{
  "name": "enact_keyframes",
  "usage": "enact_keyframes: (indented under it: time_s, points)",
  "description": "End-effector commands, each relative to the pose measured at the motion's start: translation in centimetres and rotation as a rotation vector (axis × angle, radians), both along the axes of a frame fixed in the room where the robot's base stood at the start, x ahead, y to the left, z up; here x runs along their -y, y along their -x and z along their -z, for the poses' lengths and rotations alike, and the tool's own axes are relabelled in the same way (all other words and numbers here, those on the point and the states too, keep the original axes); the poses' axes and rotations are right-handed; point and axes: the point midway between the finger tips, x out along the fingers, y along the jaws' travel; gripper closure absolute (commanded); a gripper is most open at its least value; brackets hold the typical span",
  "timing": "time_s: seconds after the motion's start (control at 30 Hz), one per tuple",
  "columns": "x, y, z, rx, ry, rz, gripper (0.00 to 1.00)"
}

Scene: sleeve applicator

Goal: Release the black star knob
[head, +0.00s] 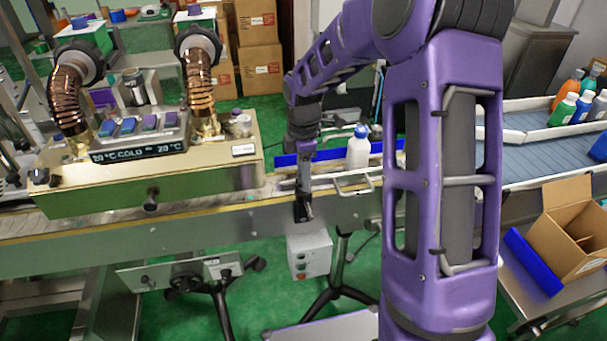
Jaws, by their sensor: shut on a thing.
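My gripper (304,196) points down at the front side of the conveyor (230,222), near the middle of the picture. Its fingers are shut on a small black knob (303,213) at the conveyor's front rail. The knob is mostly covered by the fingers, so its star shape cannot be made out. Another dark round knob (152,200) sits on the front of the sleeve applicator's heat box (100,202) at left, apart from my gripper.
A white bottle with a blue cap (358,148) stands on the conveyor just right of my gripper, beside a wire guide (355,184). A grey control box (310,255) hangs below. At right are an open carton (565,235) and several coloured bottles (580,100) on a blue belt.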

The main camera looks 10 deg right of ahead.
Motion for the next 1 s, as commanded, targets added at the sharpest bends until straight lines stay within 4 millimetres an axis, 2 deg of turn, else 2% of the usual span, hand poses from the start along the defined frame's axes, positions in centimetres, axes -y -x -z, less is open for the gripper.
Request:
enact_keyframes:
  time_s: [0.03,0.2,0.57,0.67,0.77,1.0]
  points:
    - [0.0,-0.1,0.0,0.002,0.001,-0.003,0.53]
    - [0.0,0.0,0.0,0.001,0.001,-0.002,0.25]
    - [0.0,-0.1,-0.5,0.003,0.001,0.000,0.25]
    - [0.0,-0.1,-1.7,0.003,0.001,0.001,0.25]
    - [0.0,-0.1,-3.8,0.007,0.002,0.001,0.25]
    - [0.0,-0.1,-9.7,0.006,0.001,0.001,0.25]
